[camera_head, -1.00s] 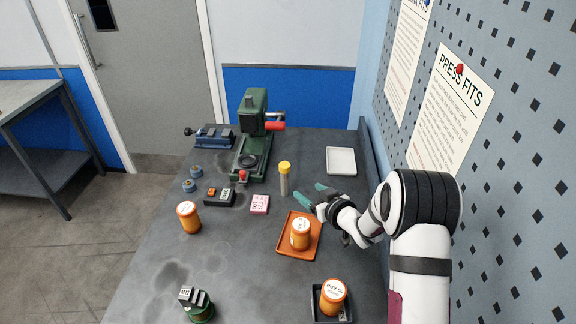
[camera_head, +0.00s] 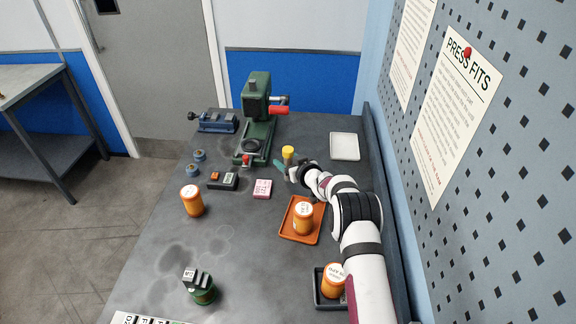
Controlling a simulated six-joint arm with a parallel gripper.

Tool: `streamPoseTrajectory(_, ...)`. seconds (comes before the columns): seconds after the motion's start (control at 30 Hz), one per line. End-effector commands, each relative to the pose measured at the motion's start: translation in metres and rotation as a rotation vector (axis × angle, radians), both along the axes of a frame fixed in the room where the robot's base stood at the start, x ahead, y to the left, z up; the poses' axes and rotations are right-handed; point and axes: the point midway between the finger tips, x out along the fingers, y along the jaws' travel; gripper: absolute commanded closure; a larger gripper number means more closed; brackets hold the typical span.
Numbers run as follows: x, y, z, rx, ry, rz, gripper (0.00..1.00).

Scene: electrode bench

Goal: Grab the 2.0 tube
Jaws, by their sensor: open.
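A clear tube with a yellow cap (camera_head: 288,152) stands upright on the dark bench, right of the green press. No "2.0" marking is readable on it. My gripper (camera_head: 286,167) is open at the tube. One teal finger shows on the tube's left side. The gripper and wrist hide the tube's lower part and the other finger. I cannot tell whether the fingers touch the tube.
A green press (camera_head: 257,105) stands just left behind the tube. A white tray (camera_head: 345,146) lies to the right. Orange jars stand at left (camera_head: 192,200), in an orange tray (camera_head: 301,237) and in a dark tray (camera_head: 320,299). A pink block (camera_head: 262,188) lies nearby.

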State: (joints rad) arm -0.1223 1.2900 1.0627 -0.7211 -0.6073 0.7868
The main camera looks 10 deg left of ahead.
Motion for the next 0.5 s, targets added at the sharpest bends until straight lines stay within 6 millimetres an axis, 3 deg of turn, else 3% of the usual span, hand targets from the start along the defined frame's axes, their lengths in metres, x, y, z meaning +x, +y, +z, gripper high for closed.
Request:
streamPoseTrajectory(0.03, 0.0, -0.0001, 0.0001, 0.0, 0.0, 0.0, 0.36)
streamPoseTrajectory(0.4, -0.0001, -0.0003, 0.0004, 0.001, -0.001, 0.0, 1.0)
streamPoseTrajectory(0.5, -0.0001, -0.0003, 0.0005, 0.001, -0.001, 0.0, 1.0)
